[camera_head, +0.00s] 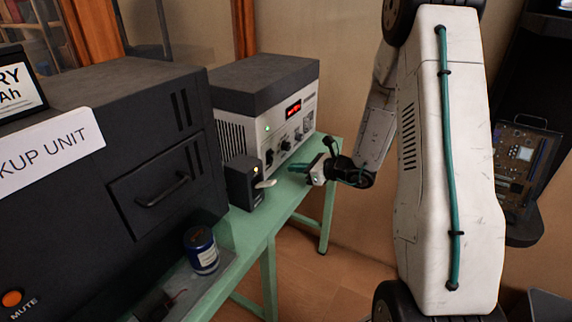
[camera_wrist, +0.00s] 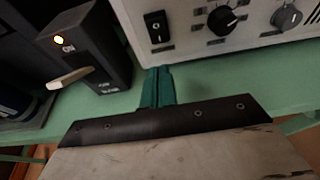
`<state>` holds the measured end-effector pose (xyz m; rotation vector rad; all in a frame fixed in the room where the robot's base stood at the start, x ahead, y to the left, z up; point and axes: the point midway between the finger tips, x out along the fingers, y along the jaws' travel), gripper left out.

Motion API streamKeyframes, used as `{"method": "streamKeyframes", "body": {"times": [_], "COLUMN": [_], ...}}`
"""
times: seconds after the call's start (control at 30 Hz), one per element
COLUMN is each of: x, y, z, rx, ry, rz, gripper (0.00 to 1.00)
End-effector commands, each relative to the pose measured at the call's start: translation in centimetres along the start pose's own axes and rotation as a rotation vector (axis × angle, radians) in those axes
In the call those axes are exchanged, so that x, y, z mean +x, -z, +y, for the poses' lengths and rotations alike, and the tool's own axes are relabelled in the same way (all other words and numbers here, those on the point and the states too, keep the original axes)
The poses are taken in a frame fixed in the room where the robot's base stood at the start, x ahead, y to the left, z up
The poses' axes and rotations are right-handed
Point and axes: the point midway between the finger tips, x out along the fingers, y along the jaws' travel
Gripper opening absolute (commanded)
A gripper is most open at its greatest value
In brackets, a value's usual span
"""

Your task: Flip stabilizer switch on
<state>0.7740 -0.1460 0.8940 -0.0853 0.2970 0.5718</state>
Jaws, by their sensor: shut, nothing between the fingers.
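A white and grey unit (camera_head: 262,100) with a red lit display (camera_head: 293,108) and a green light stands on the green table. Its black rocker switch (camera_wrist: 157,27) and knobs (camera_wrist: 222,20) show in the wrist view. A small black box (camera_head: 240,188) stands in front of it, with a pale lever (camera_head: 265,184) and a lit yellow lamp. In the wrist view the lever (camera_wrist: 69,79) sticks out below an "ON" mark. I cannot tell which device is the stabilizer. My gripper (camera_head: 296,168) is shut and empty, right of the lever and below the rocker (camera_wrist: 157,86), touching neither.
A large black backup unit (camera_head: 120,130) with a drawer handle fills the left. A dark blue can (camera_head: 201,250) stands near the table's front. The green table (camera_head: 290,198) has free room right of the black box. A circuit board panel (camera_head: 525,155) is at far right.

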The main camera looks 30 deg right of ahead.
Motion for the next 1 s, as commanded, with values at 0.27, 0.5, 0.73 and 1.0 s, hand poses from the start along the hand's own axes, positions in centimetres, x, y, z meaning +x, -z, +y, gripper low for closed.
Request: {"method": "streamKeyframes", "body": {"times": [0.27, 0.5, 0.73, 1.0], "x": [-5.7, -7.0, -6.9, -6.9], "y": [1.6, 1.9, 1.9, 1.9], "z": [-0.5, -0.4, -0.3, -0.3], "rx": [0.003, 0.001, 0.000, 0.000], "ry": [0.012, 0.008, 0.006, 0.006], "rz": [0.001, 0.000, 0.000, 0.000], "gripper": [0.00, 0.00, 0.00, 0.00]}}
